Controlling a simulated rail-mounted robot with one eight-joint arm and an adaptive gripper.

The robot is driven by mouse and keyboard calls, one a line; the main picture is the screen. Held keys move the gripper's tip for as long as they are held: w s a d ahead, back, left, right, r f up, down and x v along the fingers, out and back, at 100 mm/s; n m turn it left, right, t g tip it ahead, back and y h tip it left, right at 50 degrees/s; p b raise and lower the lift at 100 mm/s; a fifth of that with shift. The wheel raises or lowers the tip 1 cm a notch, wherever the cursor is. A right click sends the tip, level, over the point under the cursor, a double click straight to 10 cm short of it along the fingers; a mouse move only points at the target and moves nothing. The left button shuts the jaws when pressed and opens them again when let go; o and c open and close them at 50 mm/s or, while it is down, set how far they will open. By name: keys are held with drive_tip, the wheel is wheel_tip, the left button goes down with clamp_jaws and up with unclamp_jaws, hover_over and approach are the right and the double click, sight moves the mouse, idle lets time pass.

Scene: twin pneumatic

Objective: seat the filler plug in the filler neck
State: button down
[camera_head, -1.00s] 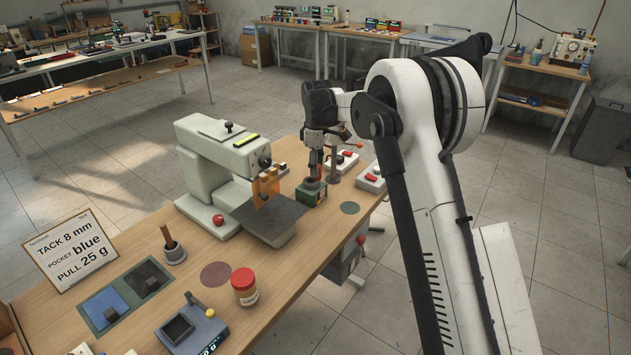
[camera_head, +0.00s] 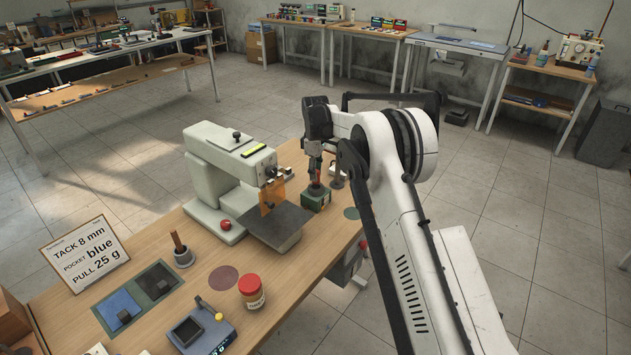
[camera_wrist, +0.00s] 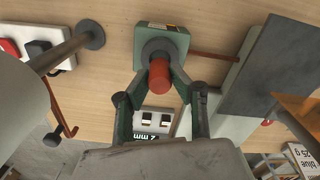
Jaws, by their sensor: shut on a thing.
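The filler plug is a red-orange cylinder (camera_wrist: 160,78) in the wrist view. My gripper (camera_wrist: 158,86) has its two green-grey fingers closed on either side of it. Beyond the plug is the filler neck, a dark round collar (camera_wrist: 152,46) on a green block (camera_wrist: 176,46). The plug overlaps the collar in this view, so I cannot tell how deep it sits. In the head view my gripper (camera_head: 315,172) points down over the green block (camera_head: 316,203), with a bit of red at its tips just above the dark collar.
A sewing machine (camera_head: 222,165) with a dark plate (camera_head: 275,226) stands left of the block. A grey post (camera_head: 337,180) and a red-and-white switch box (camera_wrist: 40,50) are close by. A red-lidded jar (camera_head: 251,292) stands nearer the front.

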drive_tip(key=shift+f, duration=1.75)
drive_tip(key=shift+f, duration=0.1)
drive_tip(key=shift+f, duration=0.15)
drive_tip(key=c, duration=1.5)
unclamp_jaws()
